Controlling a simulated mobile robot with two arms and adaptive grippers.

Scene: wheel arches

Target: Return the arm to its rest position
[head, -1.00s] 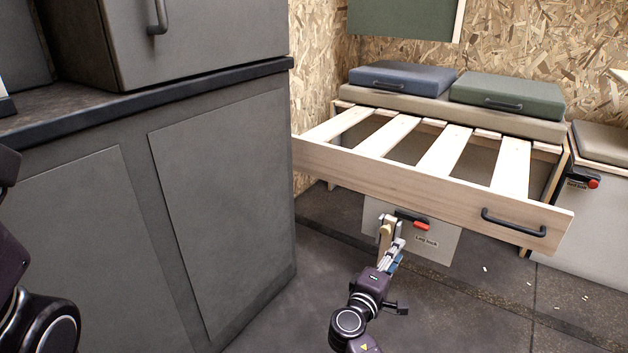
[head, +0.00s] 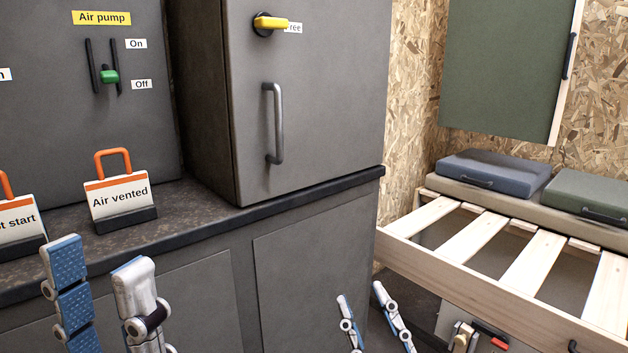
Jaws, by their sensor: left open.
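My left gripper (head: 100,262) is at the lower left of the head view. Its two fingers, one with blue pads and one grey, point up and stand apart with nothing between them. They are in front of the grey cabinet's lower panel. My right gripper (head: 359,292) is at the bottom middle, its two slim fingers pointing up and apart, with nothing between them. It is left of the slatted bed frame (head: 478,275) and touches nothing that I can see. Both arms below the fingers are cut off by the picture's edge.
A grey counter (head: 215,212) carries an "Air vented" sign (head: 120,199) and a tall cabinet (head: 330,110) with a yellow latch (head: 271,23). The air pump switch (head: 109,77) is on the left panel. A red-handled lock (head: 497,342) sits under the pulled-out frame.

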